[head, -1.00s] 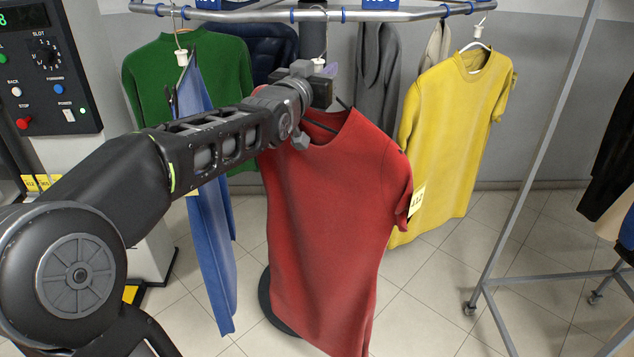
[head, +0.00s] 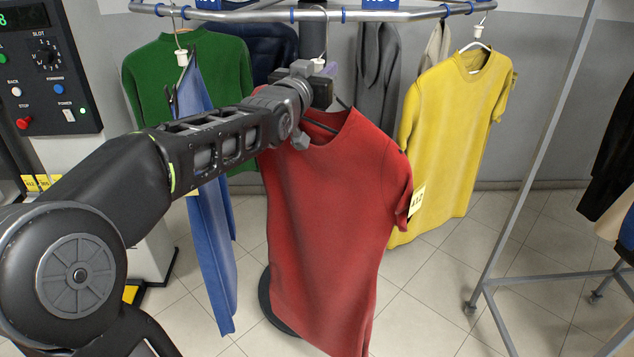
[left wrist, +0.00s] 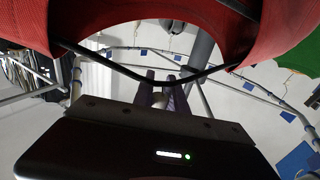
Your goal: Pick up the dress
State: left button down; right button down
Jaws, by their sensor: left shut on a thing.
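A red dress (head: 335,215) hangs on a dark hanger in the middle of the head view, below the rail. A yellow tag (head: 417,200) is on its right sleeve. My left gripper (head: 322,90) is at the top of the hanger, just above the dress's neckline, and is shut on the hanger. The fingertips are partly hidden by the wrist. In the left wrist view the red collar (left wrist: 275,35) and the dark hanger bar (left wrist: 150,80) cross close in front of the camera, with the fingers (left wrist: 163,95) behind them. My right gripper is not in view.
The curved rail (head: 250,15) runs above. A green garment (head: 190,85), a blue one (head: 212,230), a grey one (head: 375,85) and a yellow one (head: 455,140) hang around the dress. A control panel (head: 45,65) stands at left. A metal rack frame (head: 530,180) stands at right.

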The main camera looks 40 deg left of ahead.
aim_at(318, 58)
pick_arm(q)
jog(key=shift+r, duration=0.15)
jog(key=shift+r, duration=0.45)
jog(key=shift+s+d+r+b, duration=0.1)
jog(key=shift+s+r+b, duration=0.1)
jog(key=shift+r+b, duration=0.35)
jog(key=shift+s+d+r+b, duration=0.1)
jog(key=shift+s+r+b, duration=0.05)
jog(key=shift+r+b, duration=0.35)
jog(key=s+d+b, duration=0.5)
jog(key=s+d, duration=0.5)
jog(key=s, duration=0.3)
jog(key=shift+s+d+r+b, duration=0.15)
jog(key=shift+s+d+b, duration=0.1)
jog(key=shift+s+b, duration=0.1)
